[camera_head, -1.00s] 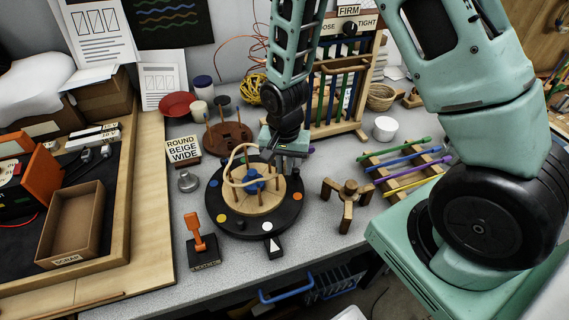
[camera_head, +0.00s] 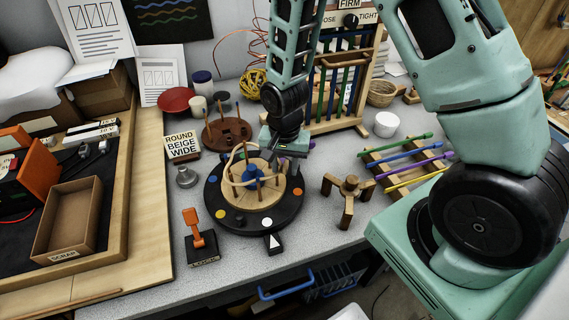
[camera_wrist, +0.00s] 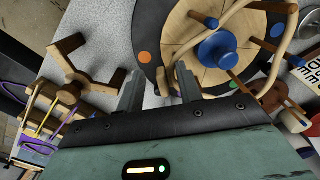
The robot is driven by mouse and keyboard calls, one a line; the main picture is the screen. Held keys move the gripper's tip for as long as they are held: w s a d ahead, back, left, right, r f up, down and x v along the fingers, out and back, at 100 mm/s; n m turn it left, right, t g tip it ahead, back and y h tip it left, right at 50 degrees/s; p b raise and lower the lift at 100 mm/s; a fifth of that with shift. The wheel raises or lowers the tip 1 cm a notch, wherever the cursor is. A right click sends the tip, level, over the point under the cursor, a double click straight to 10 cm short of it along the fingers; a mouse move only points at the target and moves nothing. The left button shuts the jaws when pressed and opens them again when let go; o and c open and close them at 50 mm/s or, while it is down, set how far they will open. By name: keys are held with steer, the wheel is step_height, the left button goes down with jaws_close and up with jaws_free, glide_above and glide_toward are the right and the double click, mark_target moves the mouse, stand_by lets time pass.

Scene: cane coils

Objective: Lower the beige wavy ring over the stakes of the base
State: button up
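The beige wavy ring (camera_head: 232,178) lies around the stakes of the round base (camera_head: 255,204), a pale wooden disc with a blue centre knob on a black turntable. The ring is uneven, with one part arching up at the back. In the wrist view the ring (camera_wrist: 268,72) curves past blue-tipped stakes and the blue knob (camera_wrist: 218,49). My gripper (camera_wrist: 158,90) has its two fingers apart at the edge of the disc. A tan piece shows near the gap; whether it is ring or stake is unclear. In the head view my gripper (camera_head: 285,152) is at the disc's back right.
A three-legged wooden stand (camera_head: 347,199) stands to the right, before a rack of coloured rods (camera_head: 408,162). A brown disc with pegs (camera_head: 227,133) and a sign (camera_head: 182,146) stand behind. An orange-handled lever (camera_head: 199,240) is at front left.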

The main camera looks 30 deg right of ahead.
steer(key=shift+r, duration=0.1)
step_height(320, 180, up, 17)
steer(key=b, duration=0.2)
steer(key=shift+r+b, duration=0.15)
steer(key=shift+b, duration=0.15)
stand_by(0.7)
steer(key=s+a+f+n+b, duration=0.1)
steer(key=s+a+n, duration=0.5)
steer(key=s+n, duration=0.2)
steer(key=s+a+f+n+b, duration=0.1)
steer(key=s+a+n+b, duration=0.1)
steer(key=s+a+n, duration=0.4)
steer(key=s+n, duration=0.2)
steer(key=s, duration=0.3)
steer(key=shift+s+a+f+y, duration=0.15)
steer(key=shift+s+y, duration=0.15)
steer(key=shift+s, duration=0.05)
